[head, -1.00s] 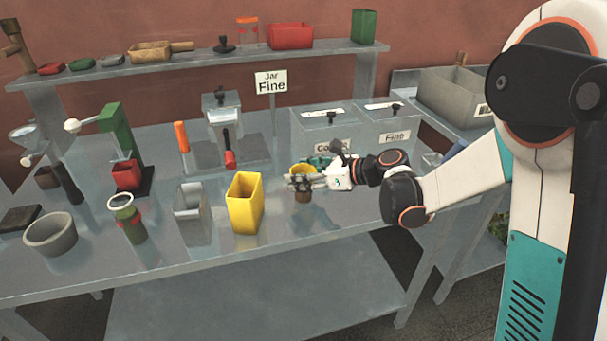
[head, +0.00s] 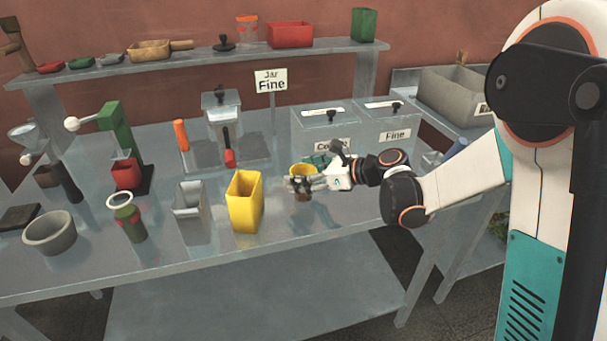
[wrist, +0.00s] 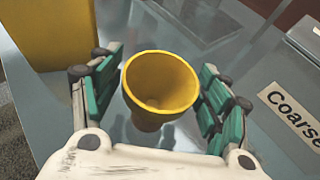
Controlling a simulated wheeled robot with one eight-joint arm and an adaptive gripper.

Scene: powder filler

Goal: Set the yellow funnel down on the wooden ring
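The yellow funnel (head: 303,168) stands upright at the right part of the table, in front of the Coarse bin. The wrist view shows its open mouth (wrist: 160,82) from above, empty. Under it in the head view is a small brown piece (head: 302,197), which looks like the wooden ring, largely hidden by my fingers and the funnel. My gripper (wrist: 160,88) is around the funnel, one finger on each side. Narrow gaps show between the green pads and the funnel's rim, so the fingers look open. Contact between funnel and ring cannot be seen clearly.
A tall yellow container (head: 245,203) stands just left of my gripper, with a grey one (head: 190,212) beyond it. The Coarse and Fine bins (head: 350,135) are behind. The table's front right is clear.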

